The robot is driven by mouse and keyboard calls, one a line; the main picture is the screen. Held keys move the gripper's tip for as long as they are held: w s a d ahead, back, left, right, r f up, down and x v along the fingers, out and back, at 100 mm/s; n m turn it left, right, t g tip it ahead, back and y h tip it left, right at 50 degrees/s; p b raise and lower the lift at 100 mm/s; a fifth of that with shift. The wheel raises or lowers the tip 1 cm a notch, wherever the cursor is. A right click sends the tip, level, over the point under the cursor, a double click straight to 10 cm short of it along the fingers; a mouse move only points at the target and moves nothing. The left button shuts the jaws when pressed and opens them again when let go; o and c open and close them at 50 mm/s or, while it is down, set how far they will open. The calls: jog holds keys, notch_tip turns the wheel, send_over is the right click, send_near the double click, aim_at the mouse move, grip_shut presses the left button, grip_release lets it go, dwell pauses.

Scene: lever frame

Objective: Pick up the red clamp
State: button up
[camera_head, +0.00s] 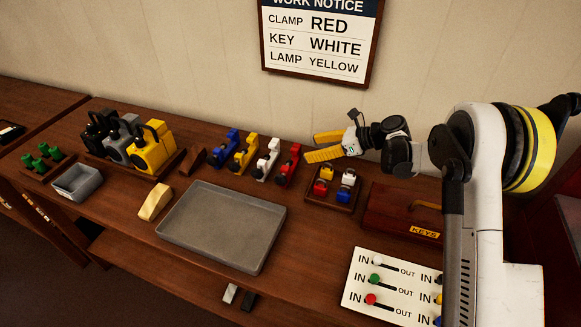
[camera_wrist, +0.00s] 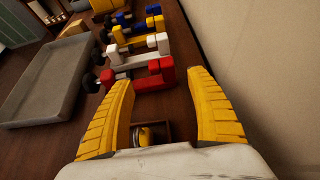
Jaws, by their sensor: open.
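The red clamp (camera_head: 287,166) stands on the wooden table at the right end of a row of clamps. In the wrist view the red clamp (camera_wrist: 150,77) lies just ahead of the fingertips, with its dark knob end to the left. My gripper (camera_head: 325,146) has yellow fingers and is to the right of the red clamp, above the table. In the wrist view my gripper (camera_wrist: 163,80) is open, with nothing between the fingers touching them. The red clamp appears apart from both fingers.
The white clamp (camera_head: 266,159), yellow clamp (camera_head: 243,154) and blue clamp (camera_head: 223,148) stand left of the red one. A grey tray (camera_head: 190,232) lies in front. A small box (camera_head: 345,206) of coloured pieces and a KEYS box (camera_head: 385,222) are right. A wall rises behind.

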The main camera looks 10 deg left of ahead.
aim_at(300, 149)
jog(key=b+x, duration=0.2)
jog(key=x, duration=0.5)
jog(key=shift+w+r+b, duration=0.1)
jog(key=shift+w+b, duration=0.1)
jog(key=shift+b, duration=0.15)
jog(key=shift+r, duration=0.1)
jog(key=shift+c, duration=0.5)
grip_shut()
